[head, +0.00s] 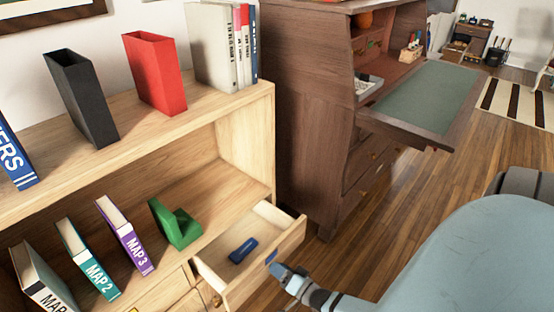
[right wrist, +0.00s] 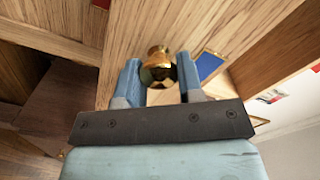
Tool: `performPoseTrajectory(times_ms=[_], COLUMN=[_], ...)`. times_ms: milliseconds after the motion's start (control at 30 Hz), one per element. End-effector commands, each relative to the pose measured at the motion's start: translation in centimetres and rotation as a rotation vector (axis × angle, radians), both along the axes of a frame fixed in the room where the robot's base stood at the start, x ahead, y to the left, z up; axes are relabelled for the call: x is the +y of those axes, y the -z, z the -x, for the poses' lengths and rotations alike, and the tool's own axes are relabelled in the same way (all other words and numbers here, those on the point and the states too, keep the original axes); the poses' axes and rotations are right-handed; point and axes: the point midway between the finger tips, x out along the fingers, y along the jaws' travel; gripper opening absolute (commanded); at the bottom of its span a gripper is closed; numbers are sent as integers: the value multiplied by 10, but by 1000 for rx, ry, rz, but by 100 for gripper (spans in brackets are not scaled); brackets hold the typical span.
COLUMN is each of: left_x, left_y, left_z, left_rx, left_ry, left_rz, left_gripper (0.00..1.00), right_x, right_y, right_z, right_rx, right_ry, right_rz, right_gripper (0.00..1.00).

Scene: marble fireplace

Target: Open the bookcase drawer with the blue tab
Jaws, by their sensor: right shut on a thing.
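The light wooden bookcase drawer (head: 291,243) stands pulled out at the bookcase's lower right, its inside showing. A blue tab (head: 271,256) is on its front; it also shows in the right wrist view (right wrist: 209,66), to the right of a round brass knob (right wrist: 158,55). My right gripper (head: 281,271) is at the drawer front in the head view. In the right wrist view its two blue fingers (right wrist: 158,78) are on either side of the knob, shut on it. My left gripper is in neither view.
A small dark blue item (head: 243,250) lies in the drawer. Books and a green bookend (head: 176,225) stand on the shelf above. A dark wooden desk (head: 310,130) with a lowered writing flap stands right of the bookcase. Wooden floor (head: 405,205) is open beyond my right arm.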

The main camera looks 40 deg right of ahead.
Motion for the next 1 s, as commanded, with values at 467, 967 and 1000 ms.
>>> performPoseTrajectory(times_ms=[467, 967, 1000], left_x=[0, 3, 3], left_y=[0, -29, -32], left_z=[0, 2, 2], left_rx=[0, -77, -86], left_ry=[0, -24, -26], left_rz=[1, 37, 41], left_gripper=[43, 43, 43], right_x=[0, -6, -6], right_y=[0, -2, -2], right_z=[0, 71, 81], right_rx=[0, 4, 4], right_ry=[0, -1, -1], right_rz=[0, 1, 1], right_gripper=[60, 60, 60])
